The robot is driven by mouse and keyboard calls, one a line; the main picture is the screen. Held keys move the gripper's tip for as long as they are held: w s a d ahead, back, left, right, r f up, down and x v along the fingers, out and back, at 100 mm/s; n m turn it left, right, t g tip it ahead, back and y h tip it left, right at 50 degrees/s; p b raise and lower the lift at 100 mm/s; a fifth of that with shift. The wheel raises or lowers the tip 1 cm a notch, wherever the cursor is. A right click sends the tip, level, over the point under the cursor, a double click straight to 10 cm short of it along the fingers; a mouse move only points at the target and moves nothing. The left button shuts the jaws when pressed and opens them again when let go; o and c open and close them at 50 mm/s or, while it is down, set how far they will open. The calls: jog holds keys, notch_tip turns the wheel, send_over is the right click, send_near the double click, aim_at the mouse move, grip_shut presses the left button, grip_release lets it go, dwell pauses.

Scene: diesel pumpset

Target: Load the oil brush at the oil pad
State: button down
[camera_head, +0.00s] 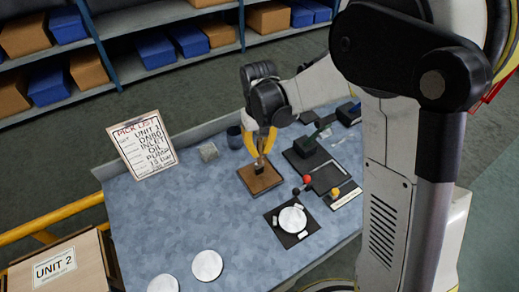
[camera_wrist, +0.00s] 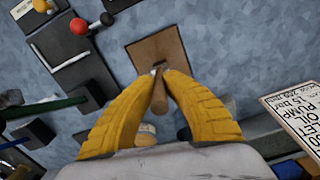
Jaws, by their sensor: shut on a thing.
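My gripper (camera_head: 261,154) has yellow fingers pointing down over the work table. It is shut on the oil brush, whose wooden handle (camera_wrist: 159,98) shows between the fingertips in the wrist view. The brush's dark head (camera_head: 259,168) is at the brown, dark-edged oil pad (camera_head: 268,183), near its middle in the head view. It looks to be touching the pad or just above it; I cannot tell which. The pad also shows in the wrist view (camera_wrist: 152,48), beyond the fingertips. The fingers partly hide the brush.
Red and yellow knobs (camera_head: 307,181) and a black plate with a white disc (camera_head: 292,219) are nearby. A pick list board (camera_head: 142,143) stands at the back left. The table's left middle is clear.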

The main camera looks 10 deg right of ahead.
jog(key=shift+f+b, duration=0.45)
jog(key=shift+f, duration=0.1)
dwell(1.3)
jog(key=shift+r+p, duration=2.4)
jog(key=shift+r, duration=1.2)
jog(key=shift+f, duration=0.15)
